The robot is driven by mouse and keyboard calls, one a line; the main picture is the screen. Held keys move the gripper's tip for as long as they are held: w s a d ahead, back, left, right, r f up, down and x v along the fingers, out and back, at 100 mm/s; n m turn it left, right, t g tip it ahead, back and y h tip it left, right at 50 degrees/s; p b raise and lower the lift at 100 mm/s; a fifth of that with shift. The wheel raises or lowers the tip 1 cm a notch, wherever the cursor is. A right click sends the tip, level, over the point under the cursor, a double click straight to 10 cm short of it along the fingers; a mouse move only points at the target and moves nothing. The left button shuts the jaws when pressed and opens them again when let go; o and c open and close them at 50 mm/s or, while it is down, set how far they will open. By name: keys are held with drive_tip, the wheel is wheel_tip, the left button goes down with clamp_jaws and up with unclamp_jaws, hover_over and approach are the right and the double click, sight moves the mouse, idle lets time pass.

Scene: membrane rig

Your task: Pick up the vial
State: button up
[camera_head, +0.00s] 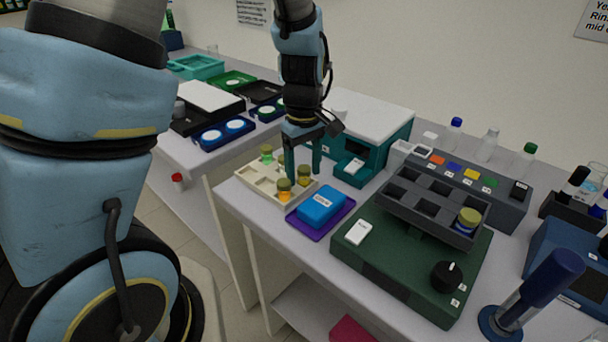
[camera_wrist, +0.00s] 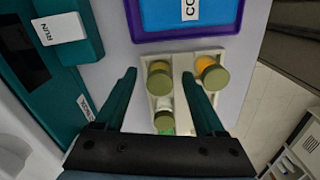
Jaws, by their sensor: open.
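Several olive-capped vials stand in a cream rack (camera_head: 245,172) on the table. One vial (camera_head: 304,175) stands by the rack's right side; in the wrist view it (camera_wrist: 160,76) lies between my finger lines, just ahead of the tips. An orange vial (camera_head: 284,189) is at the rack's front; in the wrist view it (camera_wrist: 211,73) is outside my right finger. A green vial (camera_head: 266,153) is at the back left. Another cap is partly hidden behind a finger. My gripper (camera_head: 303,172) points down over the rack, open and empty. Its fingers (camera_wrist: 159,76) spread to either side.
A blue box (camera_head: 321,205) on a purple tray sits right beside the rack. A teal machine (camera_head: 372,140) stands close behind. A green unit with a dark slotted rack (camera_head: 405,255) is to the right. A gap separates this table from the left one.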

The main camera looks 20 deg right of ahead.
clamp_jaws()
idle(0.5)
drive_tip(key=shift+r, duration=0.1)
